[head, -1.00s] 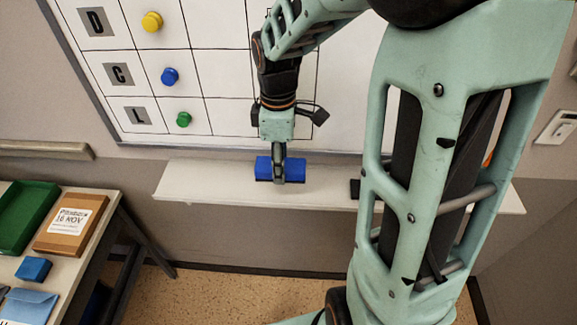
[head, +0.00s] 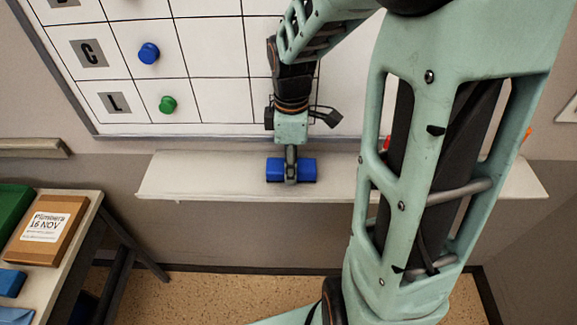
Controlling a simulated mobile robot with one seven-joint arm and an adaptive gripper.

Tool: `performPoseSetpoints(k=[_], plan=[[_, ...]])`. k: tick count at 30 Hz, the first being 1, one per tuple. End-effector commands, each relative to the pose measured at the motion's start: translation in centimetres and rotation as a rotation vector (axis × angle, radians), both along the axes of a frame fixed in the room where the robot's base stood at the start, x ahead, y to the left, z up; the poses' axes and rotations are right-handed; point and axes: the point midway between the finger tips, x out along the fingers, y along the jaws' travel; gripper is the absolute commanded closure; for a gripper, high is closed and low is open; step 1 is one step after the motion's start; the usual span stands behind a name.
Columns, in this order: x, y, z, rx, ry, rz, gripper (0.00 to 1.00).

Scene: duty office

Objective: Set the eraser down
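The blue eraser (head: 306,170) is at the white ledge under the whiteboard. My gripper (head: 291,178) points down with its fingers closed around the middle of the eraser, and blue shows on both sides of them. The eraser is at or just above the ledge (head: 205,178); I cannot tell whether it touches. My arm hides part of the ledge to the right.
The whiteboard (head: 222,100) with a blue magnet (head: 149,53) and a green magnet (head: 168,105) rises behind the ledge. A table at left holds a brown box (head: 46,230) and a blue block (head: 10,283). The ledge left of the eraser is clear.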

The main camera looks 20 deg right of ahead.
Motion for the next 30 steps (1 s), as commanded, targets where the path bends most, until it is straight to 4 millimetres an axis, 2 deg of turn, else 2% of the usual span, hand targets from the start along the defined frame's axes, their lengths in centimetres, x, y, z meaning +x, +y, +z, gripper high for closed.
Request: performPoseSetpoints(k=[5, 6, 8, 18, 23, 30], plan=[[0.0, 0.0, -0.1, 0.000, 0.001, 0.000, 0.84], [0.0, 0.0, -0.1, 0.000, 0.001, 0.000, 0.62], [0.0, 0.0, -0.1, 0.000, 0.001, 0.000, 0.57], [0.1, 0.0, 0.4, 0.000, -0.001, 0.000, 0.57], [0.1, 0.0, 2.8, -0.002, -0.005, 0.001, 0.57], [0.2, 0.0, 8.0, 0.000, -0.005, 0.000, 0.57]])
